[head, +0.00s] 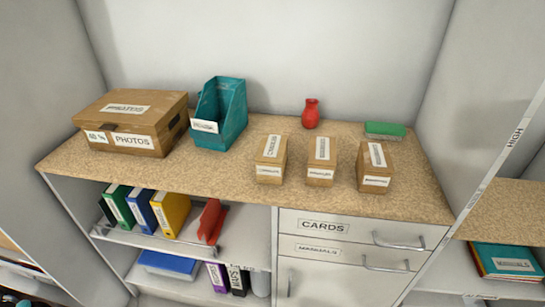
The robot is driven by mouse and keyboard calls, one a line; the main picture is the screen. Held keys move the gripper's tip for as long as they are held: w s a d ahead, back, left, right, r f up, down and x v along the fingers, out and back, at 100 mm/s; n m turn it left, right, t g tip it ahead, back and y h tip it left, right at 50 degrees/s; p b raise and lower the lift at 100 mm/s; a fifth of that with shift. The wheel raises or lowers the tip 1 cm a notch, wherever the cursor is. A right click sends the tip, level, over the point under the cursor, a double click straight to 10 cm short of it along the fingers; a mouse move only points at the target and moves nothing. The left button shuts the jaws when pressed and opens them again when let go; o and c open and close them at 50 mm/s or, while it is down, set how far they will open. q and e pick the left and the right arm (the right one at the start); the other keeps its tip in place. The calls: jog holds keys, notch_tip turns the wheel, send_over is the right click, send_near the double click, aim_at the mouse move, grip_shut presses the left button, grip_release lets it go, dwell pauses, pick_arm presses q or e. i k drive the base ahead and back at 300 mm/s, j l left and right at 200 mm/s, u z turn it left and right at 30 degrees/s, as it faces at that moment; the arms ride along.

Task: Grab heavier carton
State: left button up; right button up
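Three small brown cartons with white labels stand in a row on the speckled counter in the head view. They are the left carton (271,160), the middle carton (320,161) and the right carton (375,167). They look alike in size, and the right one is turned slightly. Their label text is too small to read surely, and their weights cannot be seen. A larger brown box marked PHOTOS (135,122) stands at the left end of the counter. Neither of my grippers is in view.
On the counter (225,172) are a teal magazine file (221,113), a red vase (310,113) and a green-topped block (385,129). Below are shelves with binders (170,215) and drawers marked CARDS (350,228). Tall side panels bound the counter; its front strip is clear.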

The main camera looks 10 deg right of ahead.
aim_at(271, 158)
jog(key=i+j+z, duration=0.15)
jog(key=j, duration=0.2)
jog(key=i+j+z, duration=0.15)
jog(key=j, duration=0.2)
jog(key=j+z, duration=0.15)
jog(key=j, duration=0.25)
jog(key=i+j+z, duration=0.15)
jog(key=j, duration=0.25)
